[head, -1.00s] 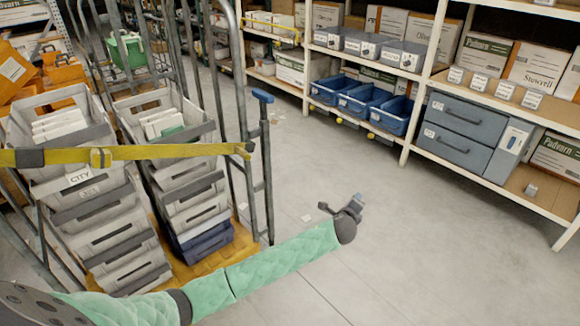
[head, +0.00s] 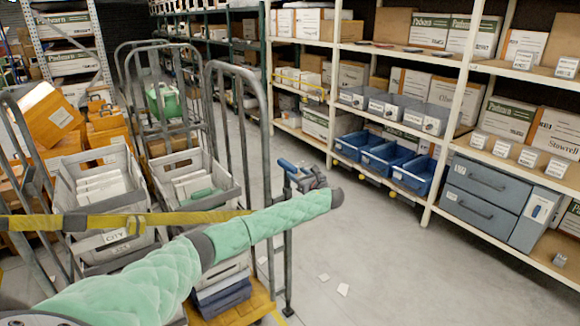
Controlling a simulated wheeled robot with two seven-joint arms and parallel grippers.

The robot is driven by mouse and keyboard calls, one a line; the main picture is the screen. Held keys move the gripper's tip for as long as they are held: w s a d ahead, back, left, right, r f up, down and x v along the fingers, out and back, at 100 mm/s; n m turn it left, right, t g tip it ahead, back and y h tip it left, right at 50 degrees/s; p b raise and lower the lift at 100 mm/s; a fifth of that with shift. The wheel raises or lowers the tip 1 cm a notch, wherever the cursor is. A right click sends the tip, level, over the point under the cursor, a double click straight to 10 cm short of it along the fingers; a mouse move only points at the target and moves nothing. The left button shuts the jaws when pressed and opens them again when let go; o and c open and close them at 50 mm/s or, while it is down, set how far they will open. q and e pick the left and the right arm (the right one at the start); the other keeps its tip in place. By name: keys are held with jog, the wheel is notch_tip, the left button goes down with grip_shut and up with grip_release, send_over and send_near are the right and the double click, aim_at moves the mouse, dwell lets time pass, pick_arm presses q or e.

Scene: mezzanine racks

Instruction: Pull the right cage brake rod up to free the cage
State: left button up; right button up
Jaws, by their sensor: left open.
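The cage (head: 213,110) is a grey tubular frame loaded with stacked crates, at the left of the head view. Its brake rod (head: 288,262) stands upright at the cage's near right corner, with a blue handle (head: 287,165) on top. My left arm in its green sleeve reaches across from the lower left. My left gripper (head: 303,177) is open, right beside the blue handle and just below its level. I cannot tell whether the fingers touch the rod or are around it. The arm hides the rod's middle. My right gripper is not in view.
A yellow strap (head: 180,219) crosses the cage front over grey crates (head: 196,180). Another cage with a green container (head: 165,101) stands behind. White racks with blue bins (head: 385,160) and grey drawers (head: 483,196) line the right. The floor between is clear except for small paper scraps (head: 343,289).

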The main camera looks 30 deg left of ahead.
aim_at(289, 168)
pick_arm(q)
jog(key=p+x, duration=0.1)
jog(key=x, duration=0.3)
jog(key=shift+w+a+r+p, duration=0.15)
jog(key=shift+a+p, duration=0.15)
jog(key=shift+a, duration=0.1)
jog(key=shift+x, duration=1)
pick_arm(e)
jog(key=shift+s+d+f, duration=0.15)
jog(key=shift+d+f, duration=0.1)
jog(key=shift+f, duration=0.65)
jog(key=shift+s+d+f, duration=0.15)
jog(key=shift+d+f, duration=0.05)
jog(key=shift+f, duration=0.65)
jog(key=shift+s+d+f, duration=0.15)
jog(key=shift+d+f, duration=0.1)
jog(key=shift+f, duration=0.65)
pick_arm(q)
jog(key=shift+d, duration=0.1)
